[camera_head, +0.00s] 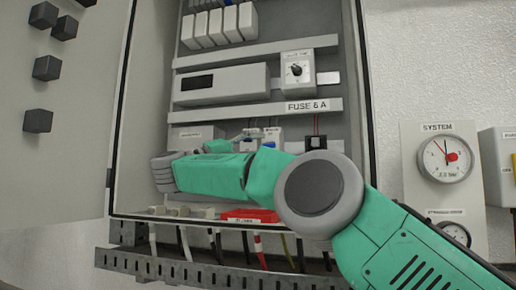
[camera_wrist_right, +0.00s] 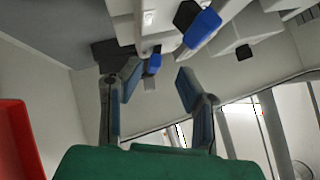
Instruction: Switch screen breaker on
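A row of small breakers (camera_head: 272,136) sits on the lower rail inside the open cabinet; their small labels are too blurred to read, so I cannot tell which is the screen breaker. In the right wrist view, a blue breaker lever (camera_wrist_right: 202,28) shows at the top, and a smaller blue lever (camera_wrist_right: 155,62) lies just beyond the fingertips. My right gripper (camera_wrist_right: 158,84) is open with nothing between its blue-padded fingers, close to the breakers. In the head view my right forearm crosses in front of the lower cabinet and hides part of it. My left gripper is not in view.
The cabinet door (camera_head: 62,130) with black knobs stands open at left. A rotary switch (camera_head: 297,69) sits above the "FUSE 6 A" rail (camera_head: 308,105). A red block (camera_head: 250,215) lies at the cabinet bottom, above a slotted cable duct (camera_head: 200,273). A SYSTEM gauge (camera_head: 445,158) is at right.

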